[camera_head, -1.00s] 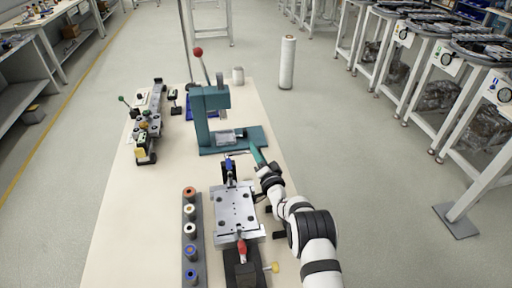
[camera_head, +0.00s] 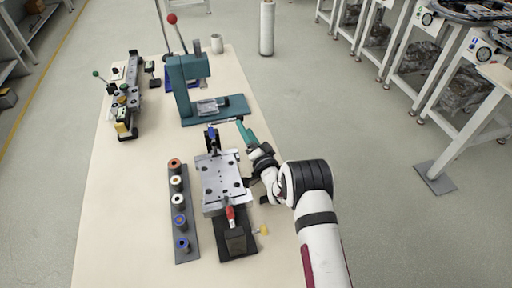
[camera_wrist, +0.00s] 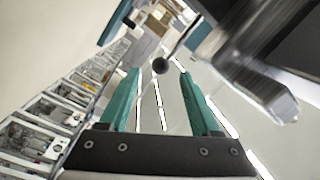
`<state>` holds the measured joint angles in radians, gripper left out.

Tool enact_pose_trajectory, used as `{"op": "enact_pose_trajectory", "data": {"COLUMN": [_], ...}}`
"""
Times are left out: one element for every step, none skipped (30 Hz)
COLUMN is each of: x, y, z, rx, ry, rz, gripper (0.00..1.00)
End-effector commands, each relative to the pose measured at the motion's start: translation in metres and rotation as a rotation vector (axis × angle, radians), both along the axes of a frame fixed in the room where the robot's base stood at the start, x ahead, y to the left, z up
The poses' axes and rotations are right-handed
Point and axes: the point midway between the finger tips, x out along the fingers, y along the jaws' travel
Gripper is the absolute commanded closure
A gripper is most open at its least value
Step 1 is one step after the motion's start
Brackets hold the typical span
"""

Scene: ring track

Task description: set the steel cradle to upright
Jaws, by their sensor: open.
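The steel cradle (camera_head: 222,180) is a flat silver plate with several holes, lying face up and nearly level on its fixture on the bench. A red handle (camera_head: 230,213) is at its near end and a blue-handled clamp (camera_head: 212,134) at its far end. My gripper (camera_head: 240,124) has teal fingers and is beside the cradle's far right corner. In the wrist view my gripper (camera_wrist: 158,78) is open, and a dark ball knob (camera_wrist: 160,66) on a thin rod shows between the fingertips. I cannot tell how deep it sits between them. Blurred steel (camera_wrist: 255,85) fills the upper right there.
A teal press (camera_head: 188,88) with a red-knobbed lever stands behind the cradle. A grey rack of spools (camera_head: 180,207) is to its left. A long fixture (camera_head: 126,98) lies at the far left. The bench (camera_head: 120,195) is clear at the near left.

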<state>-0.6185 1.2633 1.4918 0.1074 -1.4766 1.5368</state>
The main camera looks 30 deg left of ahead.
Motion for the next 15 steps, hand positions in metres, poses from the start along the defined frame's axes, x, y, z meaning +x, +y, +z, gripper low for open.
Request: {"op": "enact_pose_trajectory", "data": {"x": [-0.009, -0.015, -0.022, -0.028, -0.033, -0.039, -0.043, -0.047, -0.051, -0.053, -0.055, -0.057, -0.058, -0.059, -0.059], "y": [-0.013, -0.021, -0.032, -0.038, -0.045, -0.053, -0.058, -0.063, -0.068, -0.071, -0.073, -0.076, -0.077, -0.078, -0.078], "z": [-0.001, -0.001, -0.002, -0.002, -0.003, -0.003, -0.003, -0.004, -0.004, -0.004, -0.004, -0.004, -0.004, -0.004, -0.004], "rx": [-0.002, -0.002, -0.002, -0.001, -0.001, -0.002, -0.001, -0.001, 0.000, 0.000, 0.000, 0.000, 0.000, 0.000, 0.000], "ry": [0.004, 0.003, 0.003, 0.004, 0.003, 0.003, 0.002, 0.002, 0.003, 0.002, 0.002, 0.001, 0.001, 0.000, 0.000], "rz": [-0.001, -0.002, -0.004, -0.002, -0.003, -0.003, -0.002, -0.002, -0.002, -0.002, -0.002, -0.001, -0.001, -0.001, -0.001], "gripper": [0.36, 0.36, 0.36, 0.36, 0.36, 0.36, 0.36, 0.36, 0.36, 0.36, 0.36, 0.36, 0.36, 0.36, 0.36]}}
